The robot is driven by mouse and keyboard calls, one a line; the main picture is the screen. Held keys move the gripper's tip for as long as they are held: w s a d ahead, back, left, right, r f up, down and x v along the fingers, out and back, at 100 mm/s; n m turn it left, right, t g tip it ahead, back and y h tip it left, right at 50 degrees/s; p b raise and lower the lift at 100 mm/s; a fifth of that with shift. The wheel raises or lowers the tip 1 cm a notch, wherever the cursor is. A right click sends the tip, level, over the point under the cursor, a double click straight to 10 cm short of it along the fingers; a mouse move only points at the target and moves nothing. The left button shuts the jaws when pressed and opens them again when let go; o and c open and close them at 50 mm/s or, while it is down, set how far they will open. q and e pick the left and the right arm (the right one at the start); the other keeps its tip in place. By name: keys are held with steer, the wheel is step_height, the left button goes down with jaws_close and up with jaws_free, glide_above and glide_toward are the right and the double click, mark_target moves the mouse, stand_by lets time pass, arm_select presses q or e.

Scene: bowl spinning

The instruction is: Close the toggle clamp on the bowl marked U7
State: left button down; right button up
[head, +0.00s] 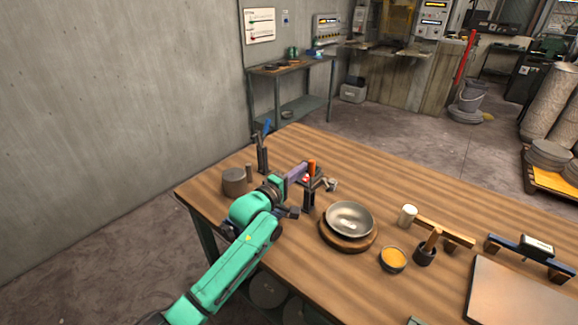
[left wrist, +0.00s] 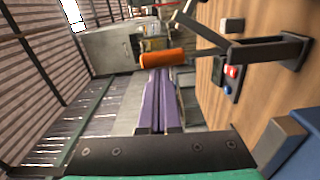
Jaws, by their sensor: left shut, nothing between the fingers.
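My left gripper (head: 300,171) has its purple fingers closed together and empty, beside the orange handle (head: 311,167) of a dark toggle clamp (head: 309,198). The handle stands upright. In the left wrist view the fingertips (left wrist: 155,76) are close to the orange handle (left wrist: 163,58); I cannot tell whether they touch it. The clamp's dark frame (left wrist: 270,48) rises from the table there. A grey metal bowl (head: 349,217) sits on a round wooden board (head: 347,242), right of the clamp. I cannot read a U7 mark. My right gripper is not in view.
A second clamp with a blue handle (head: 266,127) stands behind left, near a grey cylinder (head: 234,182). A small button box (left wrist: 230,76) is beside the orange-handled clamp. A cup of yellow material (head: 393,259) and tools lie right of the bowl.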

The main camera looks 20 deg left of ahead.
arm_select(q)
steer(key=shift+s+d+r+m+p, duration=0.1)
steer(key=shift+s+d+m+p, duration=0.1)
steer(key=shift+d+m, duration=0.25)
steer(key=shift+s+d+r+m+p, duration=0.1)
steer(key=shift+d+m+p, duration=0.05)
steer(key=shift+d+m, duration=0.25)
steer(key=s+d+f+m, duration=0.2)
steer(key=d+m, duration=0.3)
steer(key=m, duration=0.3)
steer(key=shift+s+d+f, duration=0.15)
steer(key=shift+d+f, duration=0.05)
steer(key=shift+d, duration=0.2)
steer(key=shift+m, duration=0.25)
